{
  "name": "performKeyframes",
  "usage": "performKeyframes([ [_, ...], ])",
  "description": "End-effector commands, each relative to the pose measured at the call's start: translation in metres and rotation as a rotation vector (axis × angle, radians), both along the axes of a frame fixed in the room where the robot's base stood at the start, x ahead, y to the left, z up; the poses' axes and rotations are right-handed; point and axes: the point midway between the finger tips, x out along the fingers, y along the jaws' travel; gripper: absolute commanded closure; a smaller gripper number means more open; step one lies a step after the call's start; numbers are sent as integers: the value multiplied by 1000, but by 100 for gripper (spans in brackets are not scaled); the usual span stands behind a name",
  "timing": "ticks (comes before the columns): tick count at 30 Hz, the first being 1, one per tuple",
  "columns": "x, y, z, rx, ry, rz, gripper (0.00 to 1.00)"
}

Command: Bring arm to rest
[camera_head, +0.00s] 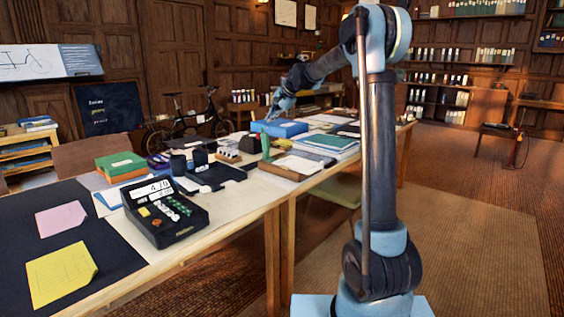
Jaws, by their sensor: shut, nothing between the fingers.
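My arm rises from its base at the lower right, bends at the top and reaches back to the left over the table. My gripper (270,113) is small and far off at the arm's end, above the far part of the table and close to a blue box (279,129). Its fingers are together with nothing seen between them. I cannot tell whether the gripper touches the box.
A long table (252,205) carries a black calculator (165,212), yellow paper (61,273), pink paper (60,219), a green box (120,164) and blue folders (325,143). A bicycle (188,122) stands behind. The carpet (470,250) at right is clear.

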Motion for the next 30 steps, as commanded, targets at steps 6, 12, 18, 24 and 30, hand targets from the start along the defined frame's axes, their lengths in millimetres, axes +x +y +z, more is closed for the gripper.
performKeyframes([
  [6, -22, -18, 1, -34, -9, 17, 100],
  [12, -78, -63, 0, -120, -28, 71, 100],
  [18, -141, -107, -9, -214, -43, 131, 100],
  [24, -205, -147, -25, -304, -50, 194, 100],
  [30, -271, -184, -49, -390, -49, 258, 100],
])
